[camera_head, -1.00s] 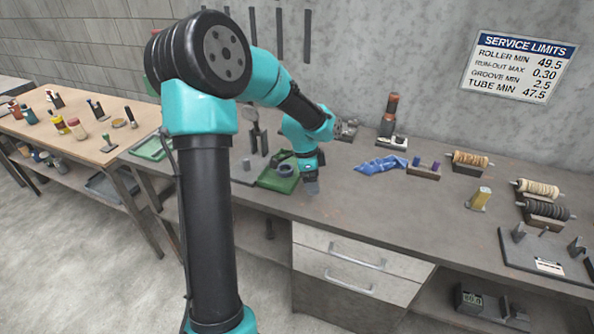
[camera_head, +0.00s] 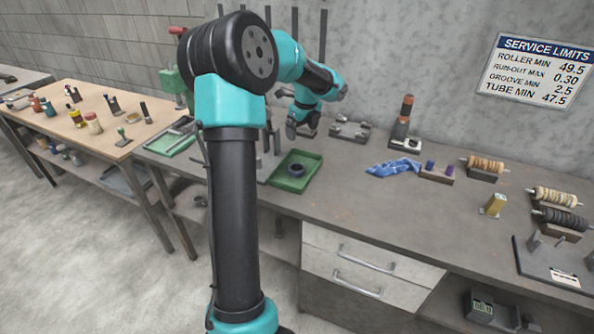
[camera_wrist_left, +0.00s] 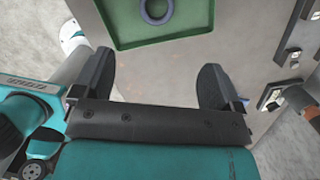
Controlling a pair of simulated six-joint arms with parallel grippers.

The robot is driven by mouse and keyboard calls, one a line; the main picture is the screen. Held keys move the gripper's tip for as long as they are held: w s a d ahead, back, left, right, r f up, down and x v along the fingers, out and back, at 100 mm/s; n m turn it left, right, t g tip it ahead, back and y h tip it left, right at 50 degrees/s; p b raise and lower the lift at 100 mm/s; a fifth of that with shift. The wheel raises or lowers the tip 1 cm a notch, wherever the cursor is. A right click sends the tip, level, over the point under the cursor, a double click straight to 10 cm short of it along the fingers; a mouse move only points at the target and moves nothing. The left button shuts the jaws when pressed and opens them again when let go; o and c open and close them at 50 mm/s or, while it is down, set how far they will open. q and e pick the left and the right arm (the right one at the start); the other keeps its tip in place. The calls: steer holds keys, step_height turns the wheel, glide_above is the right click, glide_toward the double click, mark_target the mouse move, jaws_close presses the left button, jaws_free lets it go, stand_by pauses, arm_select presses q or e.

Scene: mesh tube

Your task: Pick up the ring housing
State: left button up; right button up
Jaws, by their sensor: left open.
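The ring housing (camera_head: 297,170) looks like a dark blue-grey ring lying in the green tray (camera_head: 278,184) on the grey bench. In the left wrist view the ring (camera_wrist_left: 157,20) shows at the top edge, partly cut off, inside the green tray (camera_wrist_left: 122,42). My left gripper (camera_head: 299,134) is above the bench, behind the tray in the head view. In the left wrist view its two fingers (camera_wrist_left: 158,72) are wide apart with nothing between them, and the ring lies beyond them. My right gripper is not in view.
A grey metal fixture (camera_head: 350,131) and an orange-and-black upright device (camera_head: 403,122) stand right of my left gripper. A blue cloth (camera_head: 388,168) lies farther right. A second green tray (camera_head: 172,140) is at the left. The bench front, right of the ring's tray, is clear.

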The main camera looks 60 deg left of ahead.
arm_select(q)
glide_above(297, 165)
steer(key=d, duration=0.2)
steer(key=f, duration=1.1)
steer(key=shift+s+d, duration=0.1)
steer(key=shift+s, duration=0.3)
steer(key=shift+s+f, duration=0.15)
steer(key=shift+f, duration=1.15)
steer(key=shift+s+f, duration=0.1)
steer(key=shift+f, duration=1.2)
steer(key=shift+a, duration=0.2)
steer(key=c, duration=1.3)
steer(key=shift+r, duration=0.2)
